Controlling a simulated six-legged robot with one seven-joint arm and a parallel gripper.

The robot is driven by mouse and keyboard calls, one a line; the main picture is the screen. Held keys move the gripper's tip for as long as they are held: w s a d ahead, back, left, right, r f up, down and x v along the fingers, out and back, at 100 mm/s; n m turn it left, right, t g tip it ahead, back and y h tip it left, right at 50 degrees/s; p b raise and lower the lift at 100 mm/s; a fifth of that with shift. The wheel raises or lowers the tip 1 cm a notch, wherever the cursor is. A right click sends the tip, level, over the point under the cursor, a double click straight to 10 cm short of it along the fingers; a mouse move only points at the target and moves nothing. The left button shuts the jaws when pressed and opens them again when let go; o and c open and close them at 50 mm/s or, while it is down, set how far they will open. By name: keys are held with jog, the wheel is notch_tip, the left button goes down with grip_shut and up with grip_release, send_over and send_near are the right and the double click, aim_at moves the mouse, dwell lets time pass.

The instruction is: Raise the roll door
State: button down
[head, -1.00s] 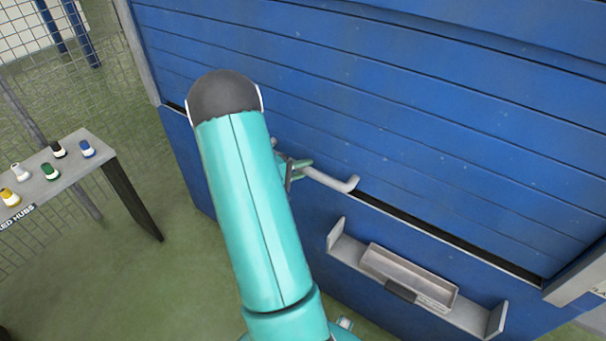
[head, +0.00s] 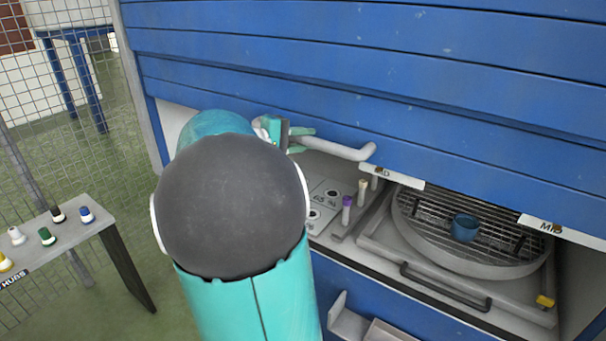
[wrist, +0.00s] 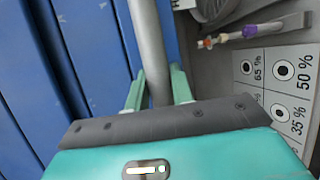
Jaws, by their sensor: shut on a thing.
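The blue slatted roll door (head: 430,85) is partly raised, with its lower edge above a lit opening. A grey bar handle (head: 345,148) runs along its lower part. My gripper (head: 295,137) is shut on the handle near its left part. In the wrist view the handle (wrist: 147,45) passes between the two green fingers of my gripper (wrist: 158,88), beside the door's blue slats (wrist: 85,45). My arm hides the left part of the opening in the head view.
Inside the opening are a round grated turntable (head: 425,235) with a blue cup (head: 465,228), a black pull handle (head: 445,287) and a panel marked with percentages (wrist: 280,85). A side table (head: 60,240) with several small hubs stands at left by a mesh fence.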

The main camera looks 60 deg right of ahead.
send_near(324, 105)
jog(key=x, duration=0.4)
jog(key=c, duration=1.2)
grip_release()
jog(key=v, duration=1.3)
jog(key=shift+a, duration=0.4)
jog(key=shift+w, duration=0.15)
